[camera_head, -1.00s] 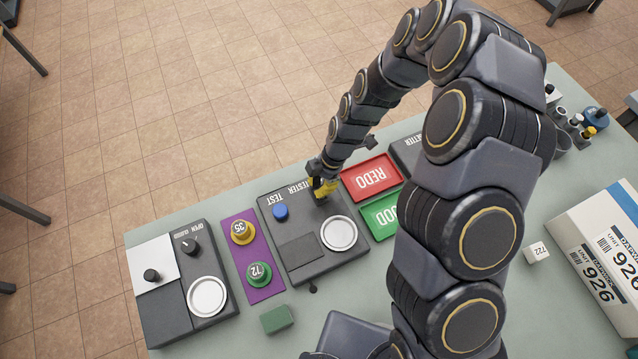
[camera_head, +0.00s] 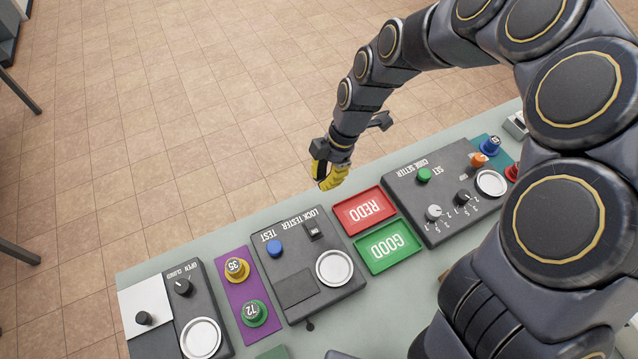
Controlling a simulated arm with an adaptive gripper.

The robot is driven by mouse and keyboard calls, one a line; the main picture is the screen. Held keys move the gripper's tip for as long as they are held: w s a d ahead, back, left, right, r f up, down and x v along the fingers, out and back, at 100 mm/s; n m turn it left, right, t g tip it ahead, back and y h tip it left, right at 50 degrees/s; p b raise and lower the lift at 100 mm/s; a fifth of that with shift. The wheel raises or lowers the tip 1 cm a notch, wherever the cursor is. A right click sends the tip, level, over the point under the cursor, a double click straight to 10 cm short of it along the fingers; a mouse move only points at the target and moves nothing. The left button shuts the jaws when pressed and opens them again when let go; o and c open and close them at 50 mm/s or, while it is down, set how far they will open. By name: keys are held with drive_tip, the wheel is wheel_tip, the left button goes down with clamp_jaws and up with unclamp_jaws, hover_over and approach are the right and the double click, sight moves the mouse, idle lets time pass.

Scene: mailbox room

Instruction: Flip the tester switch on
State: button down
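The lock tester (camera_head: 292,306) is a dark grey box on the table. It carries a blue TEST button (camera_head: 274,248), a small black switch (camera_head: 313,230) near its far right corner, and a round silver-rimmed plate (camera_head: 334,267). The switch is in plain view, but it is too small to tell which way it is set. My gripper (camera_head: 330,180), with yellow fingertips, is beyond and above the switch, near the table's far edge, and touches nothing there. Its fingertips look close together, but the gap between them cannot be made out.
A purple mat (camera_head: 246,296) with yellow (camera_head: 237,269) and green (camera_head: 254,313) round pieces lies left. My arm covers the right side.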

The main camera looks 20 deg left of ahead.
sight(310, 231)
idle(0.4)
drive_tip(key=shift+w+a+r+g+h, duration=0.1)
drive_tip(key=shift+a+r+g+h, duration=0.15)
drive_tip(key=shift+a+g+h, duration=0.3)
drive_tip(key=shift+d+f, duration=0.1)
drive_tip(key=x, duration=0.8)
drive_tip(key=d+x, duration=0.1)
drive_tip(key=x, duration=0.3)
drive_tip(key=shift+s+a+f, duration=0.1)
drive_tip(key=shift+s+f, duration=0.1)
drive_tip(key=shift+f, duration=0.65)
drive_tip(key=shift+s, duration=0.1)
